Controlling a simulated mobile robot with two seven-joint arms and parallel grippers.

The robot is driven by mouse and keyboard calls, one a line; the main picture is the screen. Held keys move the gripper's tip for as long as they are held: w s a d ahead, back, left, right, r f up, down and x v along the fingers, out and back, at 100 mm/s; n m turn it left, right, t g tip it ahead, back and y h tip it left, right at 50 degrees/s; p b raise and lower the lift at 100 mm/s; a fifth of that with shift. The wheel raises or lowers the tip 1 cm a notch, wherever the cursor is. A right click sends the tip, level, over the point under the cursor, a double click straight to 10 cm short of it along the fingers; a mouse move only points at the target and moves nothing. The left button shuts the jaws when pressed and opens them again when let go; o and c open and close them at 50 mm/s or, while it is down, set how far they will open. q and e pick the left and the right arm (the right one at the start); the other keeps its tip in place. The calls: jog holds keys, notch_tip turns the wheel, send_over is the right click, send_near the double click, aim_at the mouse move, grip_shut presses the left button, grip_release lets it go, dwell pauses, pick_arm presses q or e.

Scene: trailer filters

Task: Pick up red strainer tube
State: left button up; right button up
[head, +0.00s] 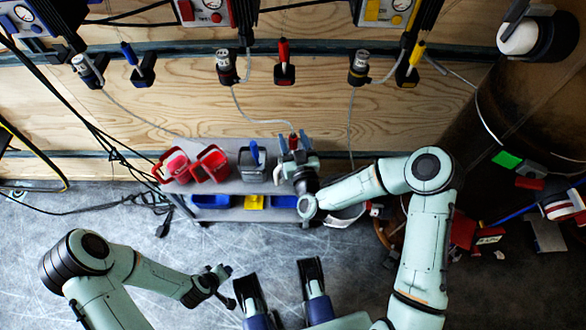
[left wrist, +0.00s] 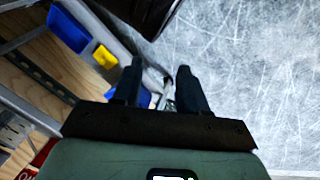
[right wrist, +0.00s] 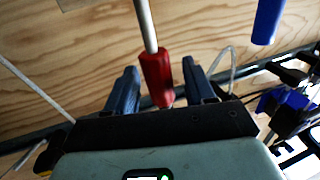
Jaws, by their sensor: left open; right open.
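The red strainer tube (right wrist: 155,78), a red grip on a thin grey tube, shows in the right wrist view between the two fingers of my right gripper (right wrist: 159,72). The fingers are open, with gaps on both sides of the red grip. In the head view my right gripper (head: 297,158) is over the right end of the grey cart, and a small red part (head: 293,141) shows at its tip. The rest there is hidden by the gripper. My left gripper (head: 226,287) is open and empty above the floor; its spread fingers show in the left wrist view (left wrist: 158,85).
The grey cart (head: 233,187) holds red bins (head: 211,163) and a grey bin (head: 252,172) with a blue-handled piece (head: 254,152). Blue and yellow bins (head: 254,202) sit on its lower shelf. Hoses hang along the plywood wall (head: 325,100). Floor left of the cart has cables.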

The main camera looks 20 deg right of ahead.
grip_shut()
jog(key=shift+r, duration=0.1)
